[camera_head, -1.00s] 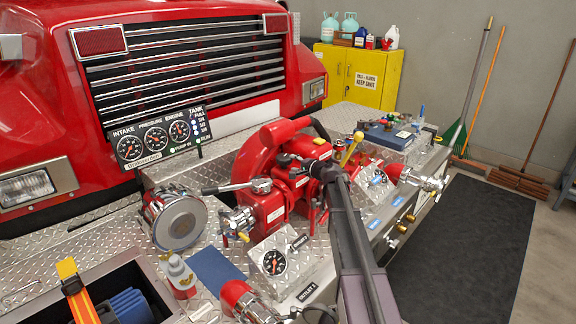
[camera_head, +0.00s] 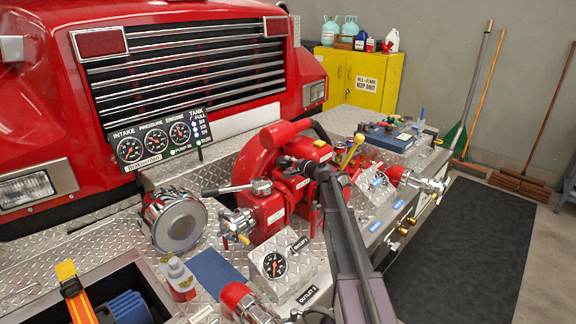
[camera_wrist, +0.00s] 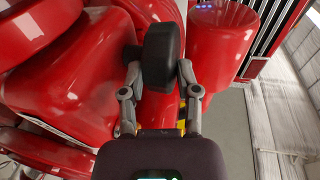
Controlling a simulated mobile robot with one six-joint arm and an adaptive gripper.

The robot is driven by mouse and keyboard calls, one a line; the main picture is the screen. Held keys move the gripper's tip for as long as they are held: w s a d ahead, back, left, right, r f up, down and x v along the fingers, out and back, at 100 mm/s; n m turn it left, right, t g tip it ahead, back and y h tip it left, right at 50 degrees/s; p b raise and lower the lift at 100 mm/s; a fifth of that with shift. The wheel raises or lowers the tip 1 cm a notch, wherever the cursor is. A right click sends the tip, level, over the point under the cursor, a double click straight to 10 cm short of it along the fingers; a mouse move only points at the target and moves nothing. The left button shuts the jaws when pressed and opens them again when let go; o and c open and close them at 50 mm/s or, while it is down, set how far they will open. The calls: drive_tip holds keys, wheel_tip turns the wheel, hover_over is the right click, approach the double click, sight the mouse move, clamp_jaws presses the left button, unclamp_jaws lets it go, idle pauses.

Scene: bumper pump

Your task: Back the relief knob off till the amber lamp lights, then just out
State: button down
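In the wrist view a black round knob (camera_wrist: 162,55) stands out from the red pump body. My gripper (camera_wrist: 160,72) has one finger on each side of it, drawn in against its edges. In the head view my gripper (camera_head: 308,168) is at the middle of the red pump (camera_head: 262,205), with a small dark end, likely the knob, at its left. My arm hides part of the pump behind it. I cannot make out a lit amber lamp. The gauge panel (camera_head: 155,142) shows small green and blue-white lights.
A long-handled lever (camera_head: 235,188) and a chrome valve stand left of my gripper. A yellow-topped lever (camera_head: 352,150) stands close on the right. A pressure gauge (camera_head: 274,265) sits below. An open bin (camera_head: 150,290) is at front left.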

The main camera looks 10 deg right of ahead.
drive_tip(key=shift+w, duration=0.1)
drive_tip(key=shift+w+d+n+g+y, duration=0.2)
drive_tip(key=shift+n+g+y, duration=0.3)
drive_tip(key=shift+n+y, duration=0.2)
drive_tip(key=shift+w+d+n+g+y, duration=0.1)
drive_tip(key=shift+d+n+g+y, duration=0.05)
drive_tip(key=shift+n+g+y, duration=0.85)
drive_tip(key=shift+n+y, duration=0.1)
drive_tip(key=shift+y, duration=0.1)
drive_tip(key=c, duration=0.6)
unclamp_jaws()
drive_tip(key=shift+s, duration=0.1)
